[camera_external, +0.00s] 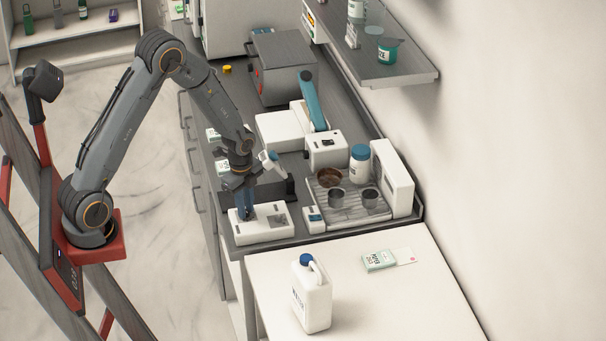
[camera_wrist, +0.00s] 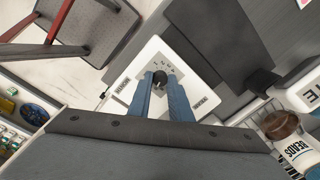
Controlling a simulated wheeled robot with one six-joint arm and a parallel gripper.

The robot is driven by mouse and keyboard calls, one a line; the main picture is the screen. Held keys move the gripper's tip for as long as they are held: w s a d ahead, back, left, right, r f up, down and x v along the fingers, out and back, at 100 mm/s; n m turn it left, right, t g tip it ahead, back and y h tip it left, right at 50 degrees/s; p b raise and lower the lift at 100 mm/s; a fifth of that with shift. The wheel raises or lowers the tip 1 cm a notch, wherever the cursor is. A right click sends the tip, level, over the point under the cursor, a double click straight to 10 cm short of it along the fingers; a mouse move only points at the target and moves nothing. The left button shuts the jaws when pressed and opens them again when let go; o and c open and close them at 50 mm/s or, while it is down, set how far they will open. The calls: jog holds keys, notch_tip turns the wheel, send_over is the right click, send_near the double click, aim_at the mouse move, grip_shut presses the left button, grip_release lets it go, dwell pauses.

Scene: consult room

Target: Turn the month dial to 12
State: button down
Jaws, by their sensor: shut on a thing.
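The month dial (camera_wrist: 159,77) is a small dark knob on a flat white device (camera_wrist: 150,55), with small marks in an arc beyond it that are too small to read. My gripper (camera_wrist: 160,84) points down at the device, its two blue fingers shut on the dial from both sides. In the external view the white device (camera_external: 279,221) lies near the counter's front corner, with my gripper (camera_external: 246,214) over its left half. The dial is hidden behind the fingers there. I cannot tell which number the dial points to.
A white jug (camera_external: 312,297) stands on the lower white table (camera_external: 371,311). A stool (camera_wrist: 88,30) shows in the wrist view.

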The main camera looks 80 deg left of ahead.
jog(key=m, duration=0.6)
jog(key=shift+a+r+m, duration=0.1)
jog(key=shift+m, duration=0.2)
jog(key=m, duration=0.6)
jog(key=shift+m, duration=0.3)
jog(key=shift+b, duration=0.3)
jog(key=c, duration=1.6)
grip_release()
jog(key=shift+s+a+r+b, duration=0.1)
jog(key=shift+r+b, duration=0.6)
jog(key=shift+r, duration=1.25)
jog(key=shift+s+r+b, duration=0.1)
jog(key=shift+r+b, duration=0.55)
jog(key=shift+r, duration=1.25)
